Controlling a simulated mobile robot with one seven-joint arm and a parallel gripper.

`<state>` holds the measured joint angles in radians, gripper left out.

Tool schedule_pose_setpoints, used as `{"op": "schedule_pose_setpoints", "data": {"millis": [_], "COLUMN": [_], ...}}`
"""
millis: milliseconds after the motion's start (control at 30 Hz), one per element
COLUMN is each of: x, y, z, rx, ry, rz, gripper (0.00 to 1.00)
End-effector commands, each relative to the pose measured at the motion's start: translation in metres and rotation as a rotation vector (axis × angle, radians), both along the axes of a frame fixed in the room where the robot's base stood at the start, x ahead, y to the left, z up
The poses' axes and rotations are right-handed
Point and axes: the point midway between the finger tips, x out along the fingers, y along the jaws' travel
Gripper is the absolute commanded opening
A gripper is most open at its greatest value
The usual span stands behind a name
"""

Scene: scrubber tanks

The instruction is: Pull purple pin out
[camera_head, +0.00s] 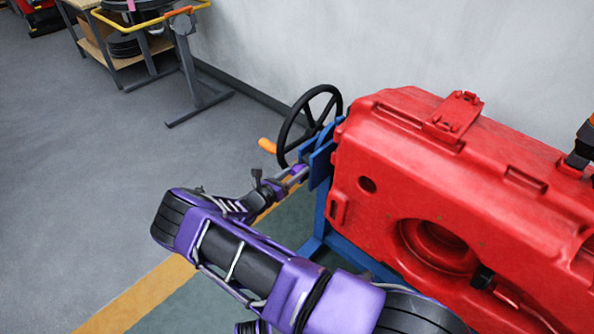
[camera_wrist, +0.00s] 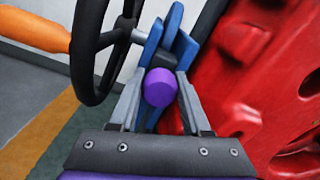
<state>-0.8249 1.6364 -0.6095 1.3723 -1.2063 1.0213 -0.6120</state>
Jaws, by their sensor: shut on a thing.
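The purple pin (camera_wrist: 160,88) shows its round end in the wrist view, in front of the blue bracket (camera_wrist: 170,40). My gripper (camera_wrist: 160,100) has its two grey fingers on either side of the pin's end, shut on it. In the head view my gripper (camera_head: 297,174) reaches the blue bracket (camera_head: 322,160) at the left end of the red tank. How far the pin sits in the bracket is hidden.
The black handwheel (camera_head: 284,128) with an orange handle (camera_head: 267,145) is just left of the bracket. The large red tank (camera_head: 455,180) stands close on the right, on a blue frame (camera_head: 345,250). Open grey floor lies to the left. A yellow-railed cart (camera_head: 125,60) stands farther back.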

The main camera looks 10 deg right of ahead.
Motion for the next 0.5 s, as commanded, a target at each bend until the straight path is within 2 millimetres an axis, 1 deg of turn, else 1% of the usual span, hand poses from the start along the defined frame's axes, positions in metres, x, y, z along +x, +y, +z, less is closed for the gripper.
{"op": "schedule_pose_setpoints", "data": {"millis": [267, 367, 500], "x": [-0.001, -0.007, -0.021], "y": [0.002, 0.012, 0.031], "z": [0.000, -0.001, 0.000], "rx": [0.001, 0.002, 0.003], "ry": [-0.001, 0.000, 0.001], "rz": [0.001, 0.003, 0.001], "gripper": [0.00, 0.00, 0.00]}}
